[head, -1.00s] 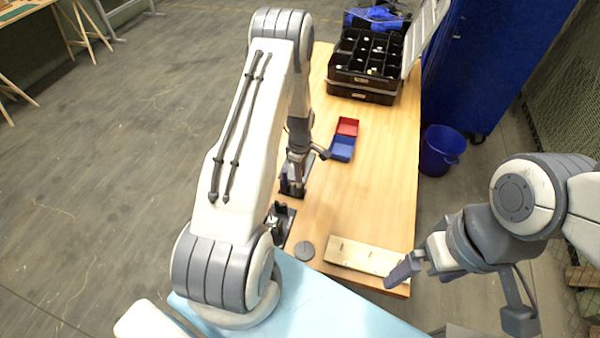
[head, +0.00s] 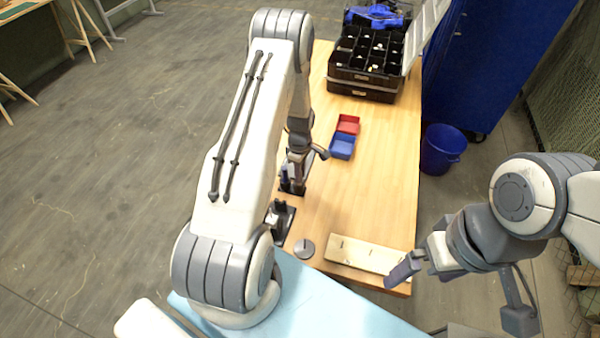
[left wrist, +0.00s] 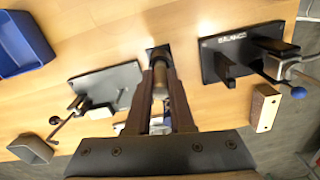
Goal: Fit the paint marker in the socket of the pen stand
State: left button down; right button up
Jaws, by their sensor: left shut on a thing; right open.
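My left gripper (left wrist: 160,88) is shut on a slim greyish cylinder, which I take to be the paint marker (left wrist: 160,80); in the left wrist view it lies between the two dark fingers. A small dark square piece (left wrist: 157,53) shows at the fingertips, perhaps part of the pen stand; I cannot tell whether the marker is in a socket. In the head view the left gripper (head: 298,170) is low over the table's left edge, and the held marker is not clear there. My right gripper (head: 402,270) is open and empty near the table's front right corner.
Two dark plates with fixtures, left (left wrist: 118,82) and right (left wrist: 225,62), flank the left gripper. Red (head: 348,124) and blue (head: 342,148) bins and a black crate (head: 361,90) stand farther back. The right-middle tabletop is clear.

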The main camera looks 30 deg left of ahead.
pick_arm(q)
jog(key=shift+f, duration=0.3)
jog(key=c, duration=0.7)
grip_release()
jog(key=shift+r, duration=0.1)
notch_tip(320, 180, up, 10)
jog(key=b, duration=0.2)
jog(key=shift+b, duration=0.4)
jog(key=shift+r+p, duration=0.3)
jog(key=shift+r, duration=0.3)
notch_tip(320, 180, up, 3)
jog(key=p, duration=0.2)
jog(key=shift+r+p, duration=0.1)
jog(key=shift+p, duration=0.25)
